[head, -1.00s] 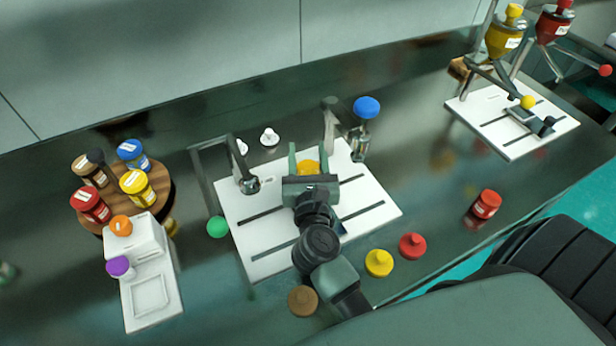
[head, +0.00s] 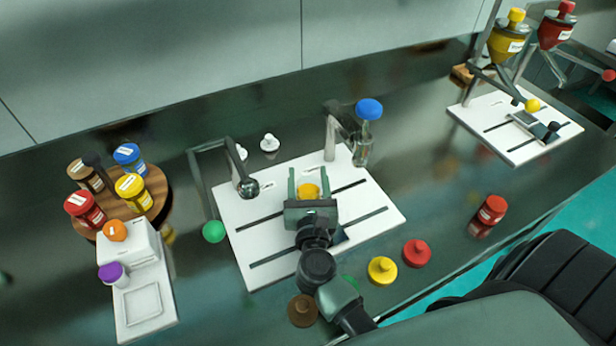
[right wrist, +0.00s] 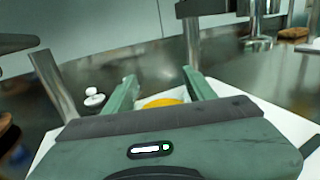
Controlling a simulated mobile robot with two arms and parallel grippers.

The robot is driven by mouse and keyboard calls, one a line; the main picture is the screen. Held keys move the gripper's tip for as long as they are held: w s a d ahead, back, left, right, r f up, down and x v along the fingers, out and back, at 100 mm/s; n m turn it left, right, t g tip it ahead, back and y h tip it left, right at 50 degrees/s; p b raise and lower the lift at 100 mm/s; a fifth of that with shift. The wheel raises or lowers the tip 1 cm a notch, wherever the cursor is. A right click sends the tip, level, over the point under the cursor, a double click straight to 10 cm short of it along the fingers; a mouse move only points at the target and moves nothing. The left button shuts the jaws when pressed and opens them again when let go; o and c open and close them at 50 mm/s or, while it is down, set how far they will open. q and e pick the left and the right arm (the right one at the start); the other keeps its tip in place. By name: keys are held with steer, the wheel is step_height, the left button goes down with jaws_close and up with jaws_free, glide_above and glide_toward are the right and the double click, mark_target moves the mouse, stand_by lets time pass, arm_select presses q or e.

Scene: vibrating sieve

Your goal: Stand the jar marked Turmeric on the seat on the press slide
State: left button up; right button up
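My right gripper (head: 308,180) is over the white slotted press plate (head: 265,230), its fingers pointing to the back. Its fingers flank a small jar with a yellow-orange top (head: 309,191) and appear closed on it. The top also shows between the fingers in the right wrist view (right wrist: 162,103). No label on this jar can be read, and its lower part is hidden. A dark piece (head: 339,236) shows beside the gripper, perhaps part of the slide; the seat is hidden beneath the gripper. I cannot tell whether the jar touches anything below. My left gripper is not in view.
A round wooden stand (head: 158,190) holds several jars. A red jar (head: 491,210) stands right.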

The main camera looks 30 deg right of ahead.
mark_target(310, 198)
steer(key=shift+o, duration=0.5)
steer(key=shift+r, duration=0.2)
steer(key=b+v, duration=0.1)
steer(key=v, duration=0.4)
steer(key=b+v, duration=0.1)
steer(key=v, duration=0.4)
steer(key=shift+s+a+f+b, duration=0.15)
steer(key=shift+s+f+b, duration=0.05)
steer(key=shift+s+b, duration=0.15)
steer(key=shift+s+a+r, duration=0.2)
steer(key=shift+s+a, duration=0.1)
steer(key=shift+s, duration=0.3)
